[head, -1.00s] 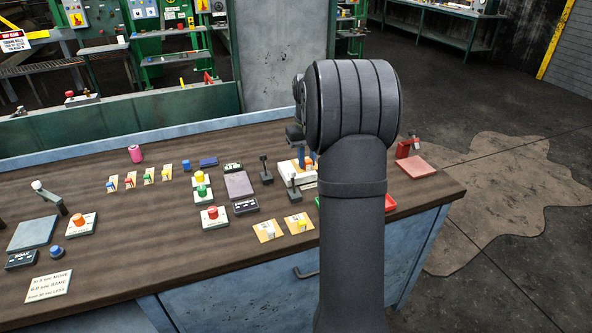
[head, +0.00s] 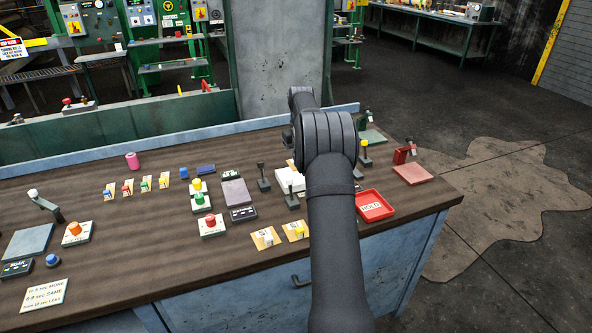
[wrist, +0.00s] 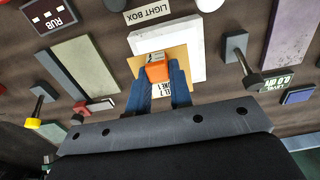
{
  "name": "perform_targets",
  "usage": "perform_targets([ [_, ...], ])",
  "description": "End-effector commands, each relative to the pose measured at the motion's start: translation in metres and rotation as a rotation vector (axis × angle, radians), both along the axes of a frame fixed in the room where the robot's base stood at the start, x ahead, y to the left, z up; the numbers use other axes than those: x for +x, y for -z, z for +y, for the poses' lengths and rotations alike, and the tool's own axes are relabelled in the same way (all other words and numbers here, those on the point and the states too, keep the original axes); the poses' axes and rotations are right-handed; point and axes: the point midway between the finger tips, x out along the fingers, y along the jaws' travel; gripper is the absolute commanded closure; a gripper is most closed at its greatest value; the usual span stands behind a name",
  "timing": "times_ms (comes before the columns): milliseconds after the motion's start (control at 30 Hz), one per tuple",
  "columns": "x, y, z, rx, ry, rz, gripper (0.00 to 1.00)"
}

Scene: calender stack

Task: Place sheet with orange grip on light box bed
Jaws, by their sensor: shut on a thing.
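My gripper (wrist: 160,80) has blue fingers shut on the orange grip (wrist: 157,71) of a tan sheet. The tan sheet (wrist: 185,58) is over the white light box (wrist: 170,35) in the wrist view, under the fingers and partly hidden by them. I cannot tell whether the sheet touches the bed. In the head view the light box (head: 289,181) shows left of my arm, which hides the gripper and most of the sheet.
A "LIGHT BOX" label (wrist: 147,12) lies beside the box. Small levers (head: 263,177) stand near it. A red HOLD tray (head: 374,206) is to the right. Two sheets with yellow and white grips (head: 265,238) lie nearer.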

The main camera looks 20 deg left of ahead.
Motion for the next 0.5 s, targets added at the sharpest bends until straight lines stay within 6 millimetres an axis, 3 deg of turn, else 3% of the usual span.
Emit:
perform_targets([
  [167, 0.001, 0.01, 0.017, 0.001, 0.0, -0.001, 1.0],
  [500, 0.0, 0.048, 0.017, -0.001, 0.001, 0.001, 1.0],
])
